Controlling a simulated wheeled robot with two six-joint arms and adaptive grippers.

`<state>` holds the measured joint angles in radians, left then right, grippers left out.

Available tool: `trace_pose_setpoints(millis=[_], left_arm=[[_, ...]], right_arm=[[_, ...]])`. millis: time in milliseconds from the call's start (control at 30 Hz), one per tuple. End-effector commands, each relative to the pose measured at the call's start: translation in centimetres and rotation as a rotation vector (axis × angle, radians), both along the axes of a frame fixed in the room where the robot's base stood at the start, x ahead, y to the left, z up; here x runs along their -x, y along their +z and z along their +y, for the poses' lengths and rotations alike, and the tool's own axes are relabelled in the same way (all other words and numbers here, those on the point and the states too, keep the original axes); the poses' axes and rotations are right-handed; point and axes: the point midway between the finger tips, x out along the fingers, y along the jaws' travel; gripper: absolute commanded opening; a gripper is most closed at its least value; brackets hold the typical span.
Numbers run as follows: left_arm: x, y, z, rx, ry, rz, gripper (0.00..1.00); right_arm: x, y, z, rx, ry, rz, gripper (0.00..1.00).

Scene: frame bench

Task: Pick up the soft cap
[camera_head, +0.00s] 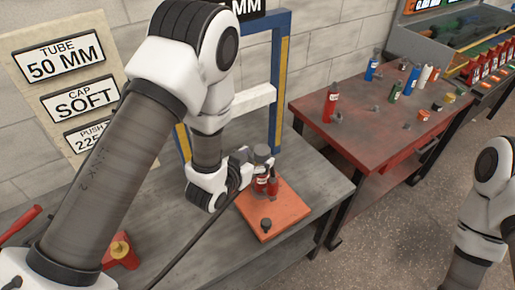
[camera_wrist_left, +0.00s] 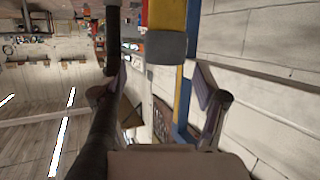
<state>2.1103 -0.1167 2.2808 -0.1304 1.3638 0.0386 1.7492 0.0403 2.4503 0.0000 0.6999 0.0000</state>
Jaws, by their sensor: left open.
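A grey cylinder (camera_head: 262,150), which may be the soft cap, shows above the orange board (camera_head: 284,193). In the left wrist view a grey cylinder (camera_wrist_left: 166,47) shows just beyond the fingertips, between their lines. My left gripper (camera_head: 260,168) is over the board, close beside the grey cylinder. Its fingers are spread and empty in the left wrist view (camera_wrist_left: 160,85). A red tube (camera_head: 272,186) stands on the board below the gripper. A small dark knob-like piece (camera_head: 266,224) is at the board's front. Which piece is the soft cap is not clear. My right gripper is out of frame.
A blue and yellow frame (camera_head: 280,75) with a white crossbar (camera_head: 250,100) stands behind the board. A sign (camera_head: 85,101) reads "CAP SOFT". A red bench (camera_head: 375,150) with tubes and small pieces is to the right. Red tools lie at the lower left.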

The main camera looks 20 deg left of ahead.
Motion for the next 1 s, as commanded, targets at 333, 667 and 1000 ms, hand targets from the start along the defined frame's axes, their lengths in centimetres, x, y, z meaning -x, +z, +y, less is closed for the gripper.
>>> trace_pose_setpoints(millis=[333,667,1000], left_arm=[[-5.2,-1.4,-0.5,0.0,0.0,0.005,0.73],[-6.4,-2.3,-0.8,-0.001,0.001,0.006,0.69],[-6.4,-2.3,-0.8,-0.001,0.001,0.006,0.08]], right_arm=[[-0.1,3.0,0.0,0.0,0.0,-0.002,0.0],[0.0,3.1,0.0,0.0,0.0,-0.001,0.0],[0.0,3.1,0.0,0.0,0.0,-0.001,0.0]])
